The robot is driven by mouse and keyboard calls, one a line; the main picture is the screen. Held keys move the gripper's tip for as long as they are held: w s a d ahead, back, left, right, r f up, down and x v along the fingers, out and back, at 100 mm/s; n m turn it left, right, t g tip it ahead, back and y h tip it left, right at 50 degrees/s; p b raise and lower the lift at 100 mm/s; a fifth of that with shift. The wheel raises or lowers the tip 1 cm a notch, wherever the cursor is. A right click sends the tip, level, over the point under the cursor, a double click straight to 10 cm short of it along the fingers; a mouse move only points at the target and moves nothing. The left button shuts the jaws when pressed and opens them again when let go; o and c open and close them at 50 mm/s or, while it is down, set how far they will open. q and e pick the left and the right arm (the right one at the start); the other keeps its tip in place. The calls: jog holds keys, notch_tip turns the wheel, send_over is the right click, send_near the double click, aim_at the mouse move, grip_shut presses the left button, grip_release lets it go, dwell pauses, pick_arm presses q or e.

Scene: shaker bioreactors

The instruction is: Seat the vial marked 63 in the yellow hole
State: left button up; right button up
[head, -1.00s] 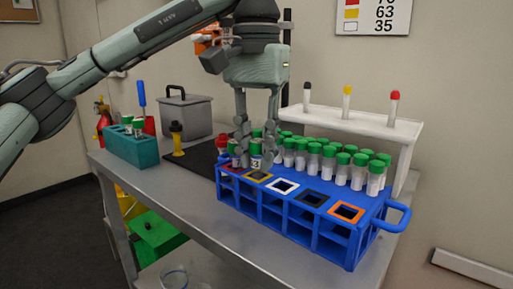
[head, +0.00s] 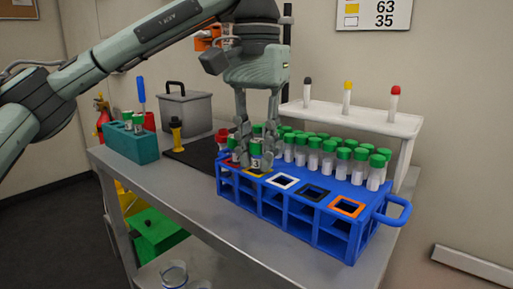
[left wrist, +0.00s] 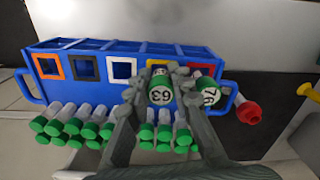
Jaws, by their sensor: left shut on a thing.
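The vial marked 63 (left wrist: 160,92) has a green cap and sits between the fingers of my left gripper (left wrist: 158,88). In the head view my left gripper (head: 257,142) is shut on this vial (head: 256,150), upright over the yellow-framed hole (head: 252,172) of the blue rack (head: 290,215). Yellow edging (left wrist: 159,47) shows behind the vial in the left wrist view. I cannot tell whether the vial's foot is inside the hole. A vial marked 76 (left wrist: 208,90) stands right beside it, at the red-framed hole (left wrist: 202,69). My right gripper is not in view.
White (head: 282,182), black (head: 312,193) and orange (head: 346,207) framed holes are empty. Several green-capped vials (head: 345,160) fill the rack's back rows. A teal block (head: 130,145) with vials stands at left. A white shelf (head: 350,117) stands behind.

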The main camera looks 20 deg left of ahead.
pick_arm(q)
jog(key=shift+f, duration=0.2)
jog(key=o, duration=0.9)
jog(key=shift+o, duration=0.2)
notch_tip(320, 180, up, 12)
